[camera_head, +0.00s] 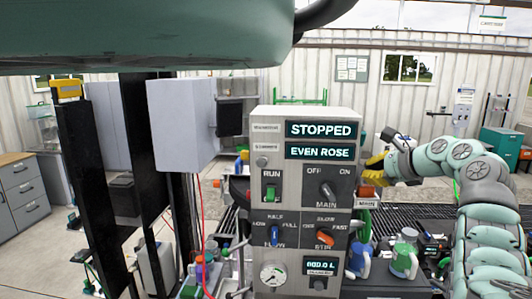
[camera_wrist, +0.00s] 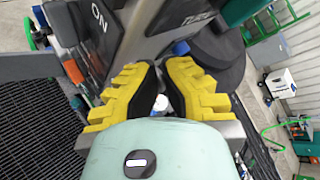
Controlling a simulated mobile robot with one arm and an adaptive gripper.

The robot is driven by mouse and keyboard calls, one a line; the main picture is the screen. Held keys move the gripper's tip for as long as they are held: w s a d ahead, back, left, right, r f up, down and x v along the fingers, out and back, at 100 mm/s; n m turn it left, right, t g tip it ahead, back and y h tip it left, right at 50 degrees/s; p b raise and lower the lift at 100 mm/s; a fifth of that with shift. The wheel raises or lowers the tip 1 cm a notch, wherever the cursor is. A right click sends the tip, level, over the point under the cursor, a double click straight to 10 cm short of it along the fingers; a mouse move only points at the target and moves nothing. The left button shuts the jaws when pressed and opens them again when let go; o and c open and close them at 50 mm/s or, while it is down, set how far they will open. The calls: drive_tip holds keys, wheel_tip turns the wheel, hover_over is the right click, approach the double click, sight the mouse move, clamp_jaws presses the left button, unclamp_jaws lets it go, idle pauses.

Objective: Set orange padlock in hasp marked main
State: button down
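My gripper (camera_head: 376,163) has yellow fingers and is at the right side of the grey control panel (camera_head: 262,115). In the wrist view, the fingertips (camera_wrist: 161,72) stand a little apart, with no object visible between them. A small orange block (camera_head: 367,192), possibly the padlock, shows just below the fingers in the head view, at the panel's right edge. I cannot make out a shackle or hasp, nor whether the block is fastened there.
The panel has a MAIN rotary switch (camera_head: 327,190), a green RUN switch (camera_head: 271,192) and a STOPPED display (camera_head: 321,129). A blue-handled green jug (camera_head: 404,260) stands low to the right. Black posts (camera_head: 78,170) and a grey box (camera_head: 183,125) stand on the left.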

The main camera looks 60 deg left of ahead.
drive_tip(key=shift+f, duration=0.2)
drive_tip(key=c, duration=1.1)
unclamp_jaws()
drive_tip(key=shift+o, duration=0.2)
drive_tip(key=shift+d, duration=0.1)
drive_tip(key=v, duration=1.2)
